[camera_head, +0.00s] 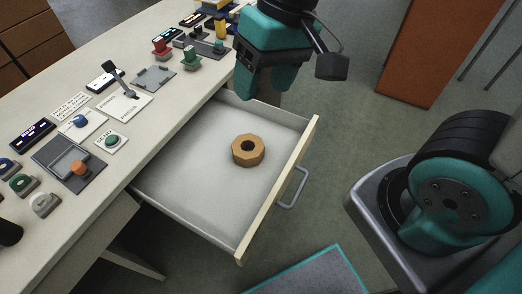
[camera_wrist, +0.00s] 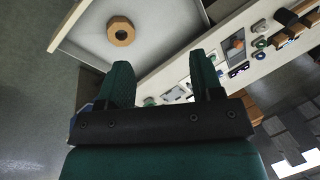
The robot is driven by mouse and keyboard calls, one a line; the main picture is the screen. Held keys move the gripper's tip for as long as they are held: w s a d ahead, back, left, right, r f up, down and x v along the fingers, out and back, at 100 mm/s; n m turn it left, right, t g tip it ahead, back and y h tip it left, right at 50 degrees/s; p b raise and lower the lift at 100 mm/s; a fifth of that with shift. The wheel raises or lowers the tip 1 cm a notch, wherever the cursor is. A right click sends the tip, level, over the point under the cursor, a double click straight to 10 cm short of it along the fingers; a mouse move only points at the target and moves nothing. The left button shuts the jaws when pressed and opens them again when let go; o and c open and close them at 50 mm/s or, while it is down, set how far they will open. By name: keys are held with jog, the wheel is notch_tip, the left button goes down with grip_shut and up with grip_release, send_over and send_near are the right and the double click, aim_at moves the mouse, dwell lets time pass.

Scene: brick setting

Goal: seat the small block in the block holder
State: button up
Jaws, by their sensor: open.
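My gripper (camera_wrist: 163,78) is open in the wrist view, with nothing between its two dark green fingers. I cannot pick out the small block or the block holder with certainty. A grey plate with a shallow recess (camera_head: 154,77) lies on the table, but I cannot tell whether it is the holder. A wooden octagonal ring (camera_head: 248,150) with a round hole lies flat in the drawer; it also shows in the wrist view (camera_wrist: 121,31).
The open drawer (camera_head: 190,215) juts from the table (camera_head: 60,98), its floor mostly bare. The table holds a lever panel (camera_head: 124,100), a red part (camera_head: 161,49), a green part (camera_head: 190,57), and several buttons and knobs. An orange-brown cabinet (camera_head: 425,45) stands at upper right.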

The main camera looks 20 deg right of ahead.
jog(key=w+d+f+m+h+b, duration=0.1)
jog(key=w+d+f+m+b, duration=0.1)
jog(key=w+f+m+b, duration=0.6)
jog(key=m+h, duration=0.2)
jog(key=m, duration=0.3)
send_over(258, 150)
notch_tip(258, 150, down, 16)
jog(key=r, duration=0.1)
jog(key=f, duration=0.4)
jog(key=f+b, duration=0.1)
jog(key=f, duration=0.2)
jog(key=f+b, duration=0.1)
jog(key=f, duration=0.3)
jog(key=shift+w+a+f, duration=0.2)
jog(key=shift+w+f, duration=0.1)
jog(key=shift+s+d+f+b, duration=0.1)
jog(key=shift+s+f+b, duration=0.1)
jog(key=shift+f, duration=1.3)
jog(key=shift+s+d+f+b, duration=0.1)
jog(key=shift+f+b, duration=0.1)
jog(key=shift+f, duration=1.25)
jog(key=shift+w, duration=0.1)
grip_shut()
